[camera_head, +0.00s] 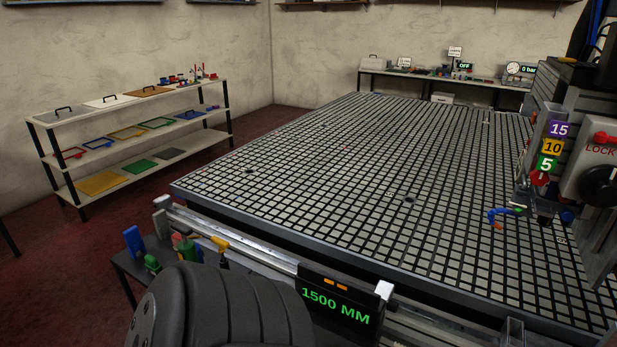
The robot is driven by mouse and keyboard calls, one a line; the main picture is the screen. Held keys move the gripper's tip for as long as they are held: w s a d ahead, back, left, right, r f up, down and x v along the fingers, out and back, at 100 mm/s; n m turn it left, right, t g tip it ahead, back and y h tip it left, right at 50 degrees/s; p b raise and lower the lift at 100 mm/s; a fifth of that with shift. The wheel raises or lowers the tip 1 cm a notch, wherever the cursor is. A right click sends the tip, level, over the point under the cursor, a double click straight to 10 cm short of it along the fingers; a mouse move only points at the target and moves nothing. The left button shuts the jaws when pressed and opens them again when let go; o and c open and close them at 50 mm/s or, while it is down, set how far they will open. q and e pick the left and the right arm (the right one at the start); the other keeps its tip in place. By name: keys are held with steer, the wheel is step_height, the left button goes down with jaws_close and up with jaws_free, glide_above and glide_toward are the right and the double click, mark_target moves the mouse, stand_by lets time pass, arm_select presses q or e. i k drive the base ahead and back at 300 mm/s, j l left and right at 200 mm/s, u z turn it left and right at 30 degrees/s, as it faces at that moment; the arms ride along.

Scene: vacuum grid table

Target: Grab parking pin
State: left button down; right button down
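I cannot tell for sure which item is the parking pin. A yellow-handled piece (220,243) sits at the left part of the metal rail (250,256) along the near table edge. A small blue, green and orange item (500,215) lies at the right of the grid table (300,190). A dark ribbed part of my own body fills the bottom left of the head view. Neither of my grippers shows.
Blue, green and red small items (152,263) stand on a dark side shelf (128,268) at the near left. A display (336,304) reads 1500 MM. A panel with 15, 10 and 5 labels (552,147) stands at right. The grid surface is mostly clear.

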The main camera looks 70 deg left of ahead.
mark_target(222, 244)
steer(key=u, duration=2.75)
